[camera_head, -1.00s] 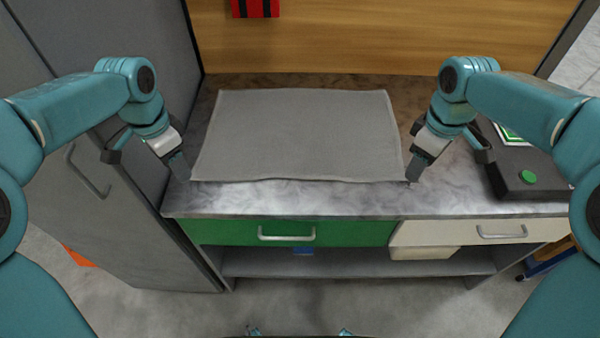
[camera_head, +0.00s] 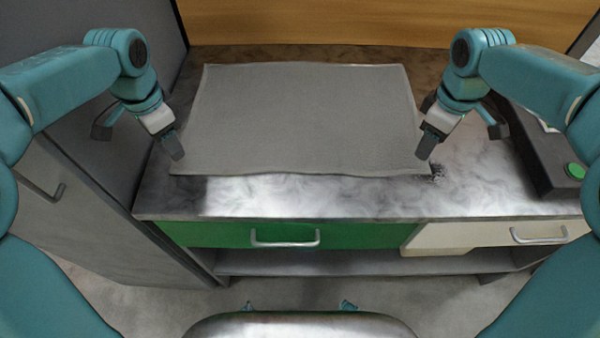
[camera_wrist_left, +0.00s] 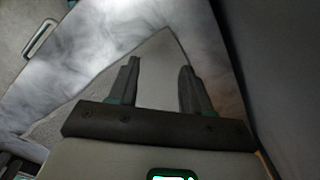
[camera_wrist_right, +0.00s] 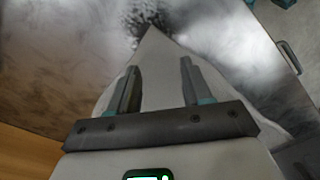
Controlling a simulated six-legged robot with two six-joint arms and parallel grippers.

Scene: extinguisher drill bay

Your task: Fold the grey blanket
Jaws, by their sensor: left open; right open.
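The grey blanket (camera_head: 300,115) lies flat and spread out on the counter. My left gripper (camera_head: 176,152) is at its near left corner. In the left wrist view the blanket's corner (camera_wrist_left: 160,75) shows between the open fingers (camera_wrist_left: 157,85). My right gripper (camera_head: 427,150) is at its near right corner. In the right wrist view that corner (camera_wrist_right: 155,65) points out between the open fingers (camera_wrist_right: 160,90). Both grippers are open. I cannot tell whether the fingers touch the cloth.
The marbled counter (camera_head: 300,197) has a bare strip in front of the blanket. Below it are a green drawer (camera_head: 220,235) and a cream drawer (camera_head: 480,236). A dark box with a green button (camera_head: 575,171) stands at the right. A grey cabinet (camera_head: 90,130) closes the left side.

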